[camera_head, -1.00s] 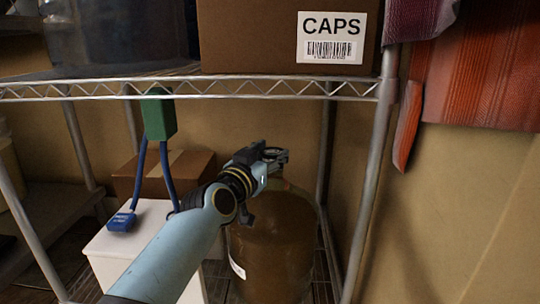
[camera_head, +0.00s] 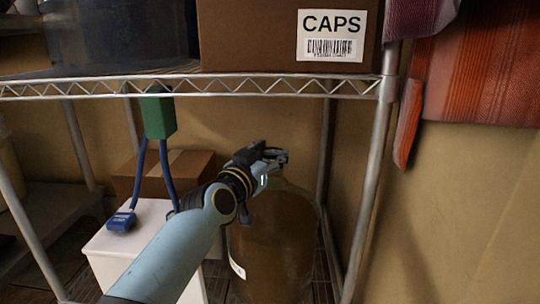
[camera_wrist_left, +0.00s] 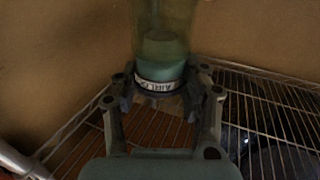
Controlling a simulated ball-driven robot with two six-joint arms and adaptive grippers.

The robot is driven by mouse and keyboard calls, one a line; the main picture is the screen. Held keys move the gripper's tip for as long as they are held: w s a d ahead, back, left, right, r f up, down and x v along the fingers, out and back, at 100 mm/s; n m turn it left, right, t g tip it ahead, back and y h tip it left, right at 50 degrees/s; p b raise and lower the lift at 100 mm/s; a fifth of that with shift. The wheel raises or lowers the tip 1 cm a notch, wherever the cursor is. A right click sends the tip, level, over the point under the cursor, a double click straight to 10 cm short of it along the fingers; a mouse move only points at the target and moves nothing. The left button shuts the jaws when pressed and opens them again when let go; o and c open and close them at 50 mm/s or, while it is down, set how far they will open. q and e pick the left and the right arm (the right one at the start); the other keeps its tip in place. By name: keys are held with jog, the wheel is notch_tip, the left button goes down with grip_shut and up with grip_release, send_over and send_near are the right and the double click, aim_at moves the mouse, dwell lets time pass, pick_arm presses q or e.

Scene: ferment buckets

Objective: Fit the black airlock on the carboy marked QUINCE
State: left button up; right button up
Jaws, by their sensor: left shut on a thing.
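A large amber-brown carboy (camera_head: 282,245) stands on the lower shelf in the head view. A pale label shows at its left edge, but I cannot read it. My left gripper (camera_head: 274,155) is above the carboy's shoulder and covers part of its top. In the left wrist view my left gripper (camera_wrist_left: 160,84) is shut on a translucent greenish cylinder (camera_wrist_left: 165,45) with a white band that reads "AIRLO". It looks green rather than black. In the head view this piece cannot be made out clearly. I cannot tell whether it touches the carboy. My right gripper is not in view.
A wire shelf (camera_head: 230,85) with a CAPS box (camera_head: 250,35) runs above my arm. A white box (camera_head: 150,218) and a cardboard box (camera_head: 185,165) stand left of the carboy. A rack post (camera_head: 370,190) is at right.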

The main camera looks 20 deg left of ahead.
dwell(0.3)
pick_arm(q)
jog(key=o, duration=1.2)
jog(key=shift+o, duration=0.2)
